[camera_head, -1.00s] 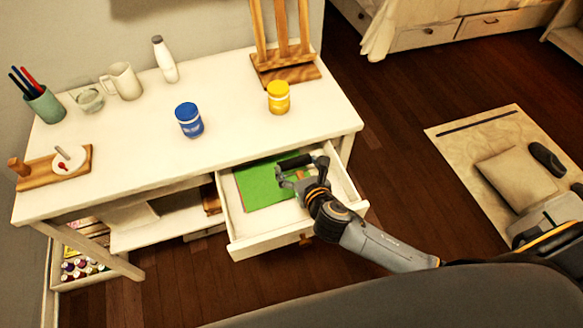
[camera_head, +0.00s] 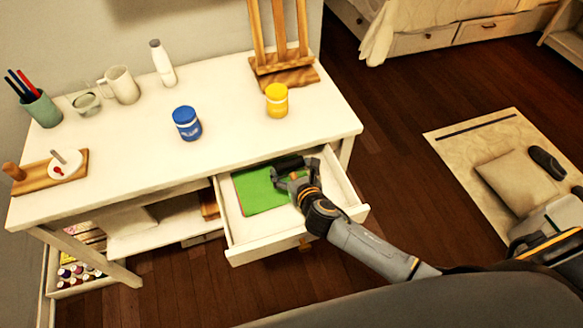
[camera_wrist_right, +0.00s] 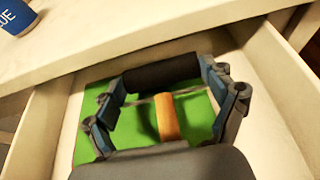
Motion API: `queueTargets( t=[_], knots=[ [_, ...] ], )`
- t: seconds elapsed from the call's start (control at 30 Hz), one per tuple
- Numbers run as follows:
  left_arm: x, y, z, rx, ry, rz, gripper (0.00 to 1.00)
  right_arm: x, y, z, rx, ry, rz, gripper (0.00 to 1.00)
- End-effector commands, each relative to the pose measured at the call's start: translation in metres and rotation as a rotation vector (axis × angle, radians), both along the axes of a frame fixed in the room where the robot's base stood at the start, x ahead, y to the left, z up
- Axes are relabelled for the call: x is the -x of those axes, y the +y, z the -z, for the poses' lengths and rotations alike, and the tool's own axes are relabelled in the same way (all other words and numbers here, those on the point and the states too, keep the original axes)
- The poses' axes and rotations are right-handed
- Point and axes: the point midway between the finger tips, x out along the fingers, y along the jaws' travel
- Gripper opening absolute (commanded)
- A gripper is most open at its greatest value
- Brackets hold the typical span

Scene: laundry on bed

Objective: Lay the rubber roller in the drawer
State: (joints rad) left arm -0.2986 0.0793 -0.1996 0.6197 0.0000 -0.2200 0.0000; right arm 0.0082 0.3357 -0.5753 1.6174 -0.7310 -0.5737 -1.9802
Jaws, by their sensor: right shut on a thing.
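The rubber roller has a black cylinder and an orange handle; it shows in the head view (camera_head: 287,164) and the right wrist view (camera_wrist_right: 162,71). My right gripper (camera_head: 291,173) is shut on it, with a finger at each end of the black cylinder. The white drawer (camera_head: 237,228) is pulled out of the desk. The roller is inside the drawer's outline, over a green sheet or pad (camera_head: 258,192); I cannot tell whether it touches it.
The white desk (camera_head: 235,140) is above and behind the drawer. On it are a blue jar (camera_head: 187,123), a yellow jar (camera_head: 277,101), a wooden easel (camera_head: 284,73), a white bottle (camera_head: 163,65) and a mug (camera_head: 122,86). The drawer's side walls stand close around my right gripper.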

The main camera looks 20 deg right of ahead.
Motion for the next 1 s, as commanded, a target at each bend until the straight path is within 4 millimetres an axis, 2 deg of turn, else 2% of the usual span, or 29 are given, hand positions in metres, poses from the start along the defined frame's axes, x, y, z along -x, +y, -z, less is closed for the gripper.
queueTargets(
  t=[0.4, 0.43, 0.5, 0.87, 1.0],
  knots=[
    [0.000, 0.000, 0.005, 0.000, 0.000, 0.000, 0.83, 0.000, 0.000, 0.010, 0.000, -0.001, -0.001, 0.50],
    [0.000, 0.000, 0.005, 0.000, 0.000, 0.000, 0.83, 0.000, 0.000, 0.011, 0.001, 0.000, 0.000, 0.86],
    [0.000, 0.000, 0.005, 0.000, 0.000, 0.000, 0.83, 0.000, 0.000, 0.011, 0.001, 0.000, 0.000, 1.00],
    [0.000, 0.000, 0.005, 0.000, 0.000, 0.001, 0.83, 0.000, 0.000, 0.010, 0.001, 0.000, 0.000, 1.00],
    [0.000, 0.000, -0.002, 0.000, 0.000, 0.001, 0.83, 0.000, 0.000, -0.002, -0.002, -0.001, 0.001, 1.00]
  ],
)
